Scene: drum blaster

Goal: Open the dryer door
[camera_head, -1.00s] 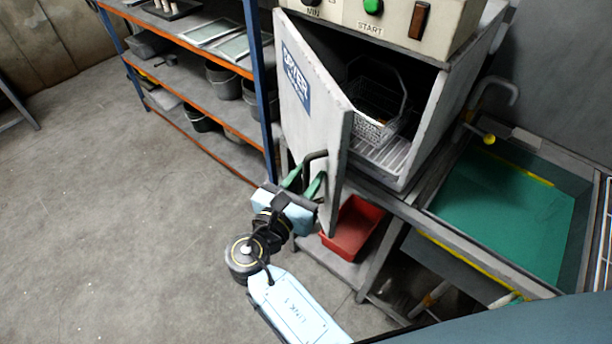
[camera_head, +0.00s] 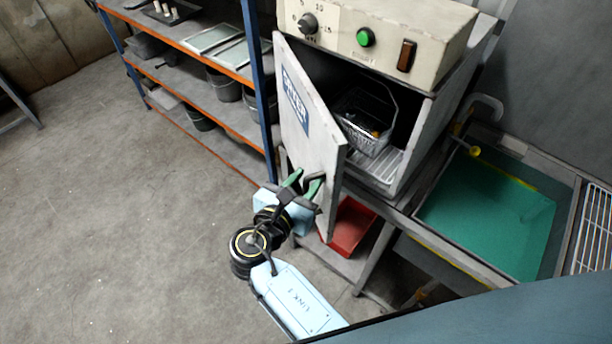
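The dryer (camera_head: 428,120) is a pale box with a control panel on top. Its door (camera_head: 308,135), with a blue label, stands partly open, hinged on the left. A wire basket (camera_head: 362,138) shows inside on a rack. My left gripper is not in view.
A blue-and-orange shelf rack (camera_head: 262,90) with pots stands left of the door. A red bin (camera_head: 350,228) sits under the dryer. A sink with a green basin (camera_head: 490,215) is at the right. The grey floor (camera_head: 120,220) at the left is clear.

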